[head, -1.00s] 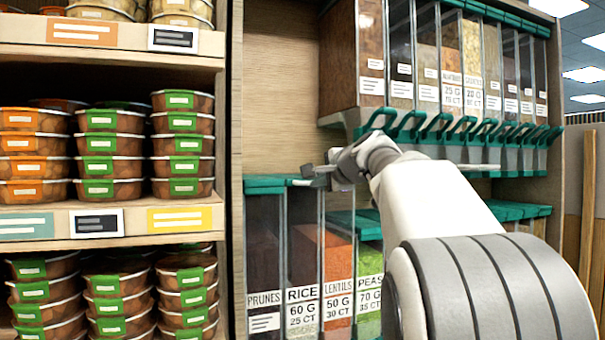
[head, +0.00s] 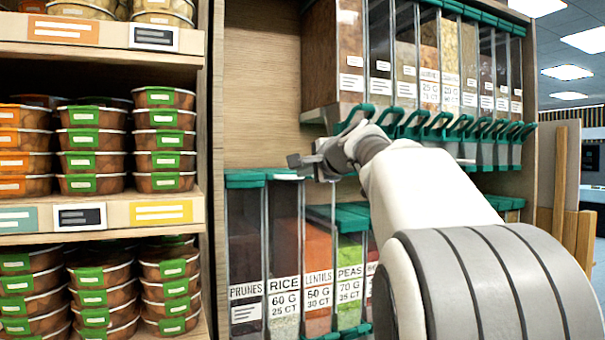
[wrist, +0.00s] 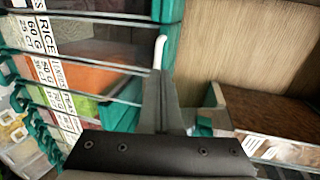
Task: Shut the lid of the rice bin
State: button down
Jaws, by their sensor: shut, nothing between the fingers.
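The rice bin (head: 284,230) is a tall clear bin with a RICE label, beside the prunes bin at the left of the lower row. Its teal lid (head: 284,172) looks roughly level with the prunes lid. My gripper partly hides it, so I cannot tell whether it is fully down. My gripper (head: 297,162) is shut and empty, close to the front top edge of the rice bin. Contact is unclear. In the wrist view, the shut fingers (wrist: 160,60) overlap the teal lid edges, and the rice bin's clear front (wrist: 100,30) lies left of them.
The prunes bin (head: 245,240) stands left of the rice bin, and lentils (head: 318,260) and peas (head: 350,260) bins stand right. Dispensers with teal handles (head: 415,122) hang above right. A shelf of food tubs (head: 95,150) stands left. Bare wood backing (head: 258,110) lies above the lids.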

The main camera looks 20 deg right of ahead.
jog(key=a+b+v, duration=0.1)
jog(key=b+v, duration=0.1)
jog(key=v, duration=0.8)
jog(key=s+a+f+n+g, duration=0.2)
jog(key=s+a+f+n, duration=0.15)
jog(key=f, duration=0.25)
jog(key=s+a+f+n+g+y, duration=0.1)
jog(key=s+a+f+n+g, duration=0.15)
jog(key=s+f, duration=0.35)
jog(key=s+a+f+n+g, duration=0.1)
jog(key=s+a+f+n, duration=0.25)
jog(key=f, duration=0.35)
jog(key=s+a+f+n+g+h, duration=0.1)
jog(key=s+a+f+n+g, duration=0.1)
jog(key=s+f+n, duration=0.2)
jog(key=s+a+f+n+g, duration=0.1)
jog(key=s+f+n, duration=0.3)
jog(key=s+f, duration=0.6)
notch_tip(320, 180, down, 5)
jog(key=shift+s+a+r+g+h, duration=0.1)
jog(key=shift+s+a+g+h, duration=0.25)
jog(key=shift+g, duration=0.4)
